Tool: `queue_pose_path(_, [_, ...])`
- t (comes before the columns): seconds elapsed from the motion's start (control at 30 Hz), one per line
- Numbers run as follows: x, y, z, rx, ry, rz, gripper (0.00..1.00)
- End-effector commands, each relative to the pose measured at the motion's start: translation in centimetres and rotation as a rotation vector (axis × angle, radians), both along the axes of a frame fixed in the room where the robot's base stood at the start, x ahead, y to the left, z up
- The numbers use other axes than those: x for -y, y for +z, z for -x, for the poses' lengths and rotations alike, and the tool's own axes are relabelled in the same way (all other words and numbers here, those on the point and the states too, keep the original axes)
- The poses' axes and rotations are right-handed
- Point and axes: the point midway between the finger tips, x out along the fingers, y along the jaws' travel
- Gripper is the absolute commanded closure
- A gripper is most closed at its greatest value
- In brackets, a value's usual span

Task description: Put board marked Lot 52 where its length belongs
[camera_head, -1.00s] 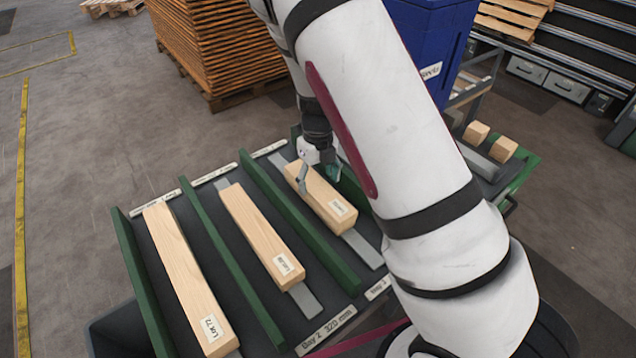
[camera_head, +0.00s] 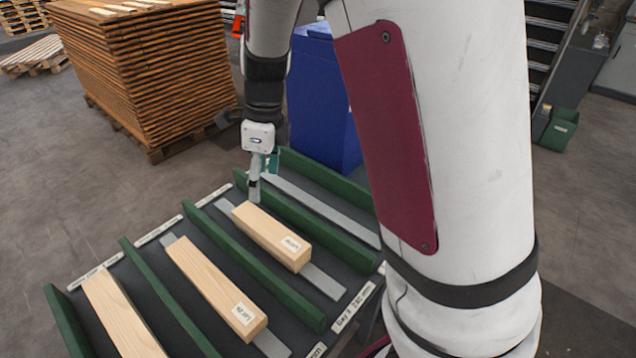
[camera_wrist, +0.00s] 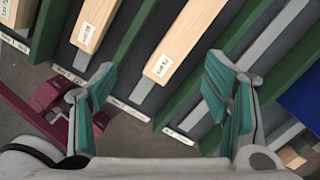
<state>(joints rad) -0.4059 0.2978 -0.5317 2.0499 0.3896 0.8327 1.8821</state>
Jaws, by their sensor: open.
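Three pale boards lie in separate bays of a dark rack with green dividers (camera_head: 262,265): a left board (camera_head: 122,318), a middle board (camera_head: 215,285) and a shorter right board (camera_head: 272,238). Each of the last two has a white label at its near end; I cannot read Lot 52 on any of them. My gripper (camera_head: 256,190) is at the far end of the right board, its fingertips partly hidden. In the wrist view my gripper (camera_wrist: 160,70) is open and empty, with a labelled board (camera_wrist: 185,42) lying beyond and between its fingers.
The bay right of the right board holds only a grey strip (camera_head: 320,210). A front label (camera_head: 355,308) appears to read Bay 3 240 mm. A blue bin (camera_head: 322,105) and a pallet stack (camera_head: 145,75) stand behind. A wood block (camera_wrist: 291,157) shows at the wrist view's lower right.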

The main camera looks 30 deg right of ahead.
Motion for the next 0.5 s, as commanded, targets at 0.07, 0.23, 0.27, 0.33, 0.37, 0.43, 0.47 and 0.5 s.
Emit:
queue_pose_path(0.07, [-0.1, 2.7, 1.9, 0.064, 0.2, -0.022, 0.31])
queue_pose_path(0.23, [-0.4, 7.3, 6.4, 0.205, 0.656, -0.002, 0.31])
queue_pose_path(0.27, [-0.4, 8.0, 7.2, 0.231, 0.736, 0.011, 0.31])
queue_pose_path(0.33, [-0.4, 9.5, 9.1, 0.29, 0.925, 0.051, 0.31])
queue_pose_path(0.37, [-0.3, 10.1, 10.0, 0.312, 1.005, 0.072, 0.31])
queue_pose_path(0.43, [-0.2, 11.3, 12.0, 0.362, 1.194, 0.132, 0.31])
queue_pose_path(0.47, [-0.1, 11.8, 12.9, 0.379, 1.274, 0.16, 0.31])
queue_pose_path(0.5, [0.0, 12.3, 14.0, 0.399, 1.38, 0.204, 0.31])
